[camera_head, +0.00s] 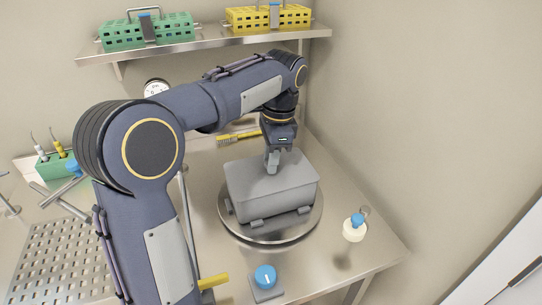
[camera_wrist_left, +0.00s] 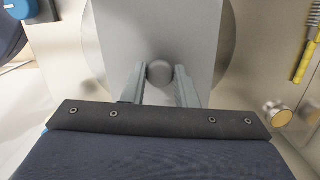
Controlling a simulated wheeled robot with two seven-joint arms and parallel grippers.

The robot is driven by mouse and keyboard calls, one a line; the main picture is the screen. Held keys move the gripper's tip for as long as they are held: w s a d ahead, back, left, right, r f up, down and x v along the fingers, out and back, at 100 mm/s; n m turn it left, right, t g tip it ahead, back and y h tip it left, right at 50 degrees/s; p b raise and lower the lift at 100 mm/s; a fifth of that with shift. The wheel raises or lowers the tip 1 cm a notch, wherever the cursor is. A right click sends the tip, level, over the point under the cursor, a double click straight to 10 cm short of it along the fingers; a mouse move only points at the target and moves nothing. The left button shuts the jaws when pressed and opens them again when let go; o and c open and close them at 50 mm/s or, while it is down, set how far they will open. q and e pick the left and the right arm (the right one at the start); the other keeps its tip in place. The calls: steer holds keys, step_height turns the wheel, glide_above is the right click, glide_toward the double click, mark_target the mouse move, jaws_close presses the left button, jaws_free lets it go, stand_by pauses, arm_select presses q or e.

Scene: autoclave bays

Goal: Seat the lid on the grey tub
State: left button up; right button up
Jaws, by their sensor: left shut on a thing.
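The grey tub (camera_head: 268,207) stands on a round steel turntable (camera_head: 238,231) on the bench. The grey lid (camera_head: 245,175) lies over its top, looking level and roughly in line with the tub walls. I cannot tell whether a thin gap remains under its edge. My left gripper (camera_head: 272,162) comes down from above and is shut on the lid's knob. In the left wrist view the round knob (camera_wrist_left: 158,73) sits between the two fingers (camera_wrist_left: 160,84), with the flat lid (camera_wrist_left: 155,25) beyond. My right gripper is not in view.
A white bottle with a blue top (camera_head: 354,230) stands right of the turntable, and a blue dial (camera_head: 265,277) is in front. A yellow brush (camera_head: 238,138) lies behind. A shelf (camera_head: 210,42) with green and yellow baskets hangs above. A perforated tray (camera_head: 60,262) is at left.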

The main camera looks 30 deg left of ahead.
arm_select(q)
steer(key=o, duration=1.6)
steer(key=shift+c, duration=0.2)
steer(key=shift+r+p, duration=3.55)
steer(key=shift+p, duration=0.3)
steer(key=shift+r, duration=0.2)
steer(key=shift+f, duration=0.15)
